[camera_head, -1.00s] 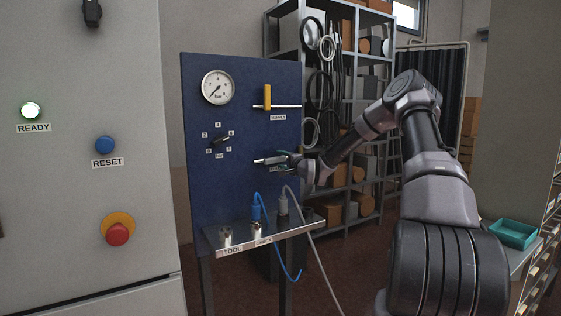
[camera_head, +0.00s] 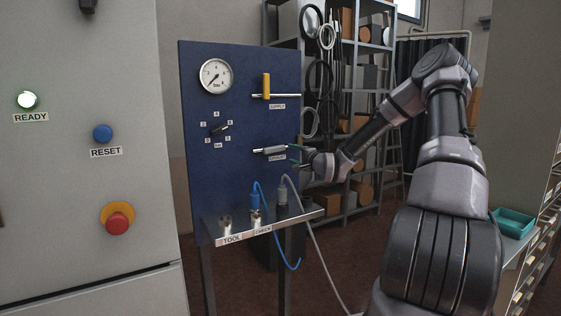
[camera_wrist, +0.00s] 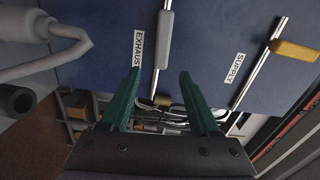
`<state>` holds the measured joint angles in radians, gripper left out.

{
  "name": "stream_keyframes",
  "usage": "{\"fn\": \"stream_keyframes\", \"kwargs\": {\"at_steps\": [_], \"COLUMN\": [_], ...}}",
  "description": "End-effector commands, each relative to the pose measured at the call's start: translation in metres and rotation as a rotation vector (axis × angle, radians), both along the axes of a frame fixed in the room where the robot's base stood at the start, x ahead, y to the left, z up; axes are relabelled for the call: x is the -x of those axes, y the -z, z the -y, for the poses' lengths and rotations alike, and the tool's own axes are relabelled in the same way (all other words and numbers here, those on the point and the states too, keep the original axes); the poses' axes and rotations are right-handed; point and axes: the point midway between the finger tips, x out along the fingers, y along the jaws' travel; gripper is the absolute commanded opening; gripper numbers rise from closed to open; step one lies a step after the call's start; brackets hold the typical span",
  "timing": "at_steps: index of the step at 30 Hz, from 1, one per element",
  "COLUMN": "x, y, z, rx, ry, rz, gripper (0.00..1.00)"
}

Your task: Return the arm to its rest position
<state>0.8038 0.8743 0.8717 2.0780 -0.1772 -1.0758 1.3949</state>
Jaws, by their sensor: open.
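My gripper (camera_head: 298,163) is at the right edge of the blue panel (camera_head: 205,182), just right of the grey exhaust lever (camera_head: 275,150). In the wrist view my gripper (camera_wrist: 158,88) has its two green fingers spread apart with nothing between them. The grey exhaust lever (camera_wrist: 166,40) lies beyond the fingertips, apart from them. My arm reaches in from the right with its elbow raised.
The yellow supply lever (camera_head: 266,86) stands across its pipe above the exhaust. A shelf below holds a blue plug (camera_head: 256,199) and a grey plug (camera_head: 282,193) with hanging cables. A teal tray (camera_head: 513,223) sits at the right. Metal shelving (camera_head: 391,48) stands behind.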

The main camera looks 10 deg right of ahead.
Motion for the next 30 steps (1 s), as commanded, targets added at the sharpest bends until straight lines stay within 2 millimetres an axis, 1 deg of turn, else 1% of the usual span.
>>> {"fn": "stream_keyframes", "kwargs": {"at_steps": [2,5,7,9,11,14,17,20,21,23,24,26,27,29,30], "x": [0.004,0.013,0.025,0.038,0.052,0.077,0.105,0.138,0.153,0.175,0.191,0.216,0.233,0.26,0.278], "y": [-0.001,0.0,0.0,-0.003,-0.007,-0.019,-0.036,-0.057,-0.066,-0.079,-0.088,-0.1,-0.108,-0.12,-0.126], "z": [-0.007,-0.019,-0.026,-0.029,-0.029,-0.027,-0.022,-0.016,-0.015,-0.011,-0.01,-0.008,-0.008,-0.008,-0.008], "rx": [0.054,0.18,0.298,0.419,0.517,0.669,0.798,0.906,0.941,0.987,1.012,1.043,1.059,1.074,1.081], "ry": [-0.013,-0.038,-0.057,-0.07,-0.078,-0.086,-0.087,-0.086,-0.086,-0.086,-0.089,-0.095,-0.1,-0.113,-0.124], "rz": [-0.022,-0.081,-0.135,-0.191,-0.236,-0.304,-0.37,-0.429,-0.451,-0.484,-0.503,-0.532,-0.548,-0.57,-0.583], "gripper": [0.62,0.62,0.62,0.62,0.62,0.62,0.62,0.62,0.62,0.62,0.62,0.62,0.62,0.62,0.62]}}
